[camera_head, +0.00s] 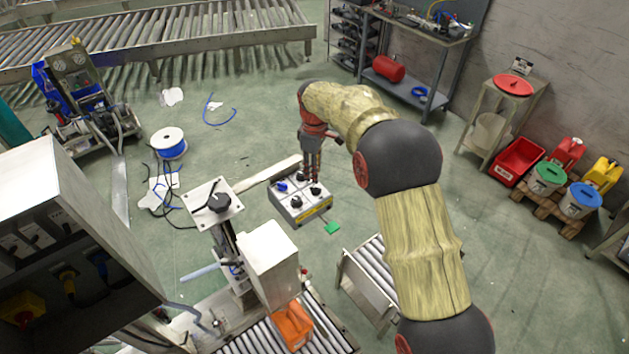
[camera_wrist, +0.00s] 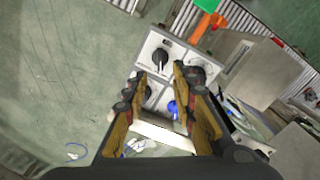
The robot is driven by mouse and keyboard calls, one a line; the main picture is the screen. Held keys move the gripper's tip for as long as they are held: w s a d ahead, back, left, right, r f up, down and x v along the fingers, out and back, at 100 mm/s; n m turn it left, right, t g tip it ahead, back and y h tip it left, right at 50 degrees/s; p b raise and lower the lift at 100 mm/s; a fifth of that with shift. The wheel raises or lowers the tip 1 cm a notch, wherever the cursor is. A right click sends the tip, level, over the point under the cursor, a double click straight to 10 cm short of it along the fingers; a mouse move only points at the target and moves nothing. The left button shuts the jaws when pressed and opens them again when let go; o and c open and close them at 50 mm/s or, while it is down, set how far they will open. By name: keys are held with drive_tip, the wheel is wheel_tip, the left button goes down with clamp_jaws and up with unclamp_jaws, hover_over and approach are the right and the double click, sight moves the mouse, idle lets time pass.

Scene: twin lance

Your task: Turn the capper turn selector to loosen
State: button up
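A grey control box (camera_head: 300,207) with several knobs on its top stands in the middle of the head view, with a yellow label on its front. One knob is blue (camera_head: 281,187); the others, such as the front black knob (camera_head: 296,202), are dark. I cannot read which one is the capper turn selector. My gripper (camera_head: 313,178) points down over the far right part of the box. In the wrist view my gripper (camera_wrist: 160,78) is open, its fingers apart above the box panel (camera_wrist: 178,50). A black knob (camera_wrist: 161,60) and the blue knob (camera_wrist: 172,107) show there, partly near the fingers.
A metal post with a square plate and black knob (camera_head: 212,202) stands left of the box. A grey cabinet (camera_head: 270,262) and an orange container (camera_head: 292,325) stand in front, beside roller conveyors. Floor behind the box is mostly free.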

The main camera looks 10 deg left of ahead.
sight(315, 187)
wheel_tip(315, 187, down, 7)
drive_tip(key=shift+f+p, duration=0.1)
drive_tip(key=shift+p, duration=0.4)
drive_tip(key=shift+c, duration=0.7)
clamp_jaws()
